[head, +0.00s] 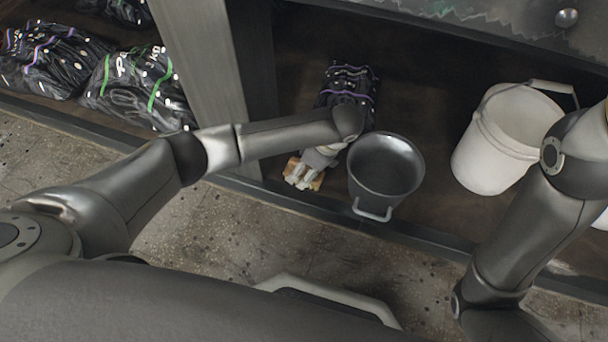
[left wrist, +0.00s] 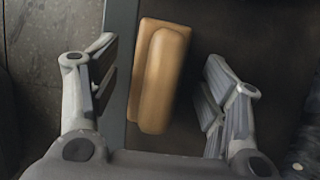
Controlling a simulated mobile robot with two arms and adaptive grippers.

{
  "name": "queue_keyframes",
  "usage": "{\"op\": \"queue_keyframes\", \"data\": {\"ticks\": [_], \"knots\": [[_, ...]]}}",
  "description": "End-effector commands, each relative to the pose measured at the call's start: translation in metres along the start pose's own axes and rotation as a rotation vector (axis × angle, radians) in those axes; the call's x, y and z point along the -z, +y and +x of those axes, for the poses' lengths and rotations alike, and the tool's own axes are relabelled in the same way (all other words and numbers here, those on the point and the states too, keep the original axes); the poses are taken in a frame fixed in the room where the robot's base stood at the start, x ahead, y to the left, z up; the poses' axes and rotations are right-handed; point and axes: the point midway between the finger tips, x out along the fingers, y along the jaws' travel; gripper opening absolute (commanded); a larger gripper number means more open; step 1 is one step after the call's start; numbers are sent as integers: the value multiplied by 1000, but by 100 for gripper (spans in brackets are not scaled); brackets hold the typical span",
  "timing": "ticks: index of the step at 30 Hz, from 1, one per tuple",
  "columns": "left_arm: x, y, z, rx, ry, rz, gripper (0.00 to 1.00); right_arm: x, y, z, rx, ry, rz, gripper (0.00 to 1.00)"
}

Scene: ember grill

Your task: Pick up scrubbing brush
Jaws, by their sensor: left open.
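The scrubbing brush (left wrist: 160,75), with a tan wooden body, lies on the dark lower shelf near its front edge. In the left wrist view it sits between the two spread fingers of my left gripper (left wrist: 158,78), with gaps on both sides, closer to the left finger. In the head view my left gripper (head: 302,174) is above the brush (head: 317,184) and hides most of it. The bristles cannot be made out. My right gripper is not in view; only my right arm shows.
A dark metal bucket (head: 386,168) stands just right of my left gripper. A white bucket (head: 493,140) stands further right. Dark bundled bags (head: 350,82) lie behind my left wrist. A grey post (head: 203,60) rises to the left. The speckled floor in front is open.

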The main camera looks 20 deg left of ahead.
Motion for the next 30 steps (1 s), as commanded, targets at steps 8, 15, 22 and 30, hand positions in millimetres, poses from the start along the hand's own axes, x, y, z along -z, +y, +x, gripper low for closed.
{"op": "queue_keyframes", "data": {"ticks": [8,15,22,30], "knots": [[0,0,0,0,0,0,66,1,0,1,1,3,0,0],[0,0,0,-1,0,0,35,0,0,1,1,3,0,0],[0,0,0,0,0,0,16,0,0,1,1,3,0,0],[-2,0,-3,0,0,0,16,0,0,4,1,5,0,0]]}}
